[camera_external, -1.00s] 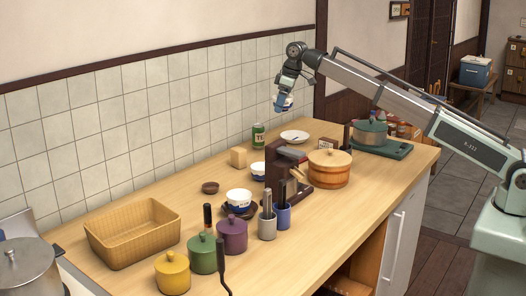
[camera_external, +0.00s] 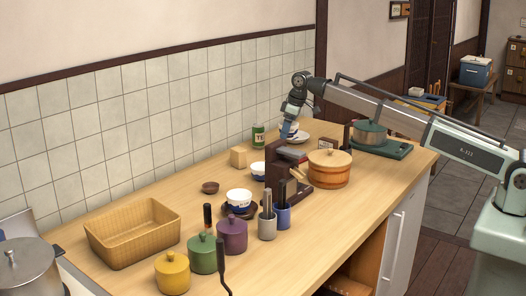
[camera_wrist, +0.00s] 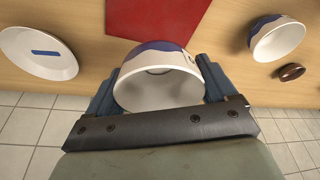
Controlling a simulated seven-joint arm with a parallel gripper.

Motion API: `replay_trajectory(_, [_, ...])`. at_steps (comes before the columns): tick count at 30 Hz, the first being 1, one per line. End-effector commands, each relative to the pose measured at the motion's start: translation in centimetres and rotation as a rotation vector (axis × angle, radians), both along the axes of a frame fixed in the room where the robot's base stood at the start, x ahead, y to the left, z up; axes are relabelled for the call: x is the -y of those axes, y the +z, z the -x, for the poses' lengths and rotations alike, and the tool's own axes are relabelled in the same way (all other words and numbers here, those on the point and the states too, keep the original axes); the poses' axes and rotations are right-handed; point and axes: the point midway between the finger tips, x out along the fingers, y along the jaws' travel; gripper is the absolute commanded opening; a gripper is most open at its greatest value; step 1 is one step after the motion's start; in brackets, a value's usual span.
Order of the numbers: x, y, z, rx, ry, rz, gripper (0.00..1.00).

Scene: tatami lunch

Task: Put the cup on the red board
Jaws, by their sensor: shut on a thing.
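The cup (camera_wrist: 158,90), white with a blue band, sits between my gripper's two fingers in the wrist view, its open mouth facing the camera. My gripper (camera_external: 288,134) is shut on it. In the external view the gripper is low over the back of the counter, behind the dark red-brown stand, and I cannot clearly make out the cup there. The red board (camera_wrist: 148,18) lies flat on the counter just beyond the cup in the wrist view. The cup overlaps its near edge in the picture; the gap between them cannot be told. The board is not discernible in the external view.
A white plate (camera_wrist: 38,52) lies left of the cup in the wrist view; another blue-and-white bowl (camera_wrist: 277,40) and a small brown dish (camera_wrist: 291,72) lie right. The dark stand (camera_external: 283,178), wooden tub (camera_external: 329,170) and green can (camera_external: 257,134) stand near the gripper. A tiled wall is behind.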

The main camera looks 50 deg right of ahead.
Motion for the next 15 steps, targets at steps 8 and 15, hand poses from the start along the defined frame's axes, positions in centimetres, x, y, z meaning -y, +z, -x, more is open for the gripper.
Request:
replay_trajectory(8, [0.0, -4.3, 0.1, -0.003, 0.000, 0.000, 0.53])
replay_trajectory(15, [0.0, -6.3, 0.1, -0.002, 0.000, 0.000, 0.53])
